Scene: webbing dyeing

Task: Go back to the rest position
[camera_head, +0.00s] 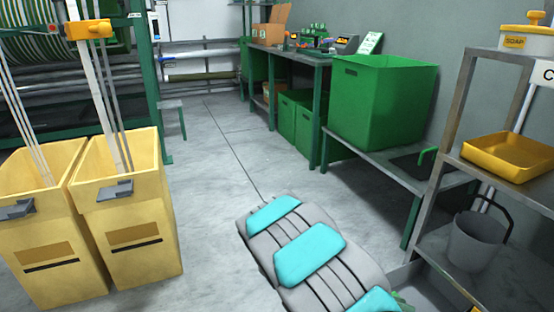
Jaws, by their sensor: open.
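My gripper is not in view, so its position and what is near it cannot be seen. The task names no object.
Two yellow bins (137,235) with white webbing strips stand at left before a green-framed rack (150,75). A large green bin (383,100) sits on a low bench at right. A metal shelf (520,190) holds a yellow tray (508,157) and grey bucket (475,240).

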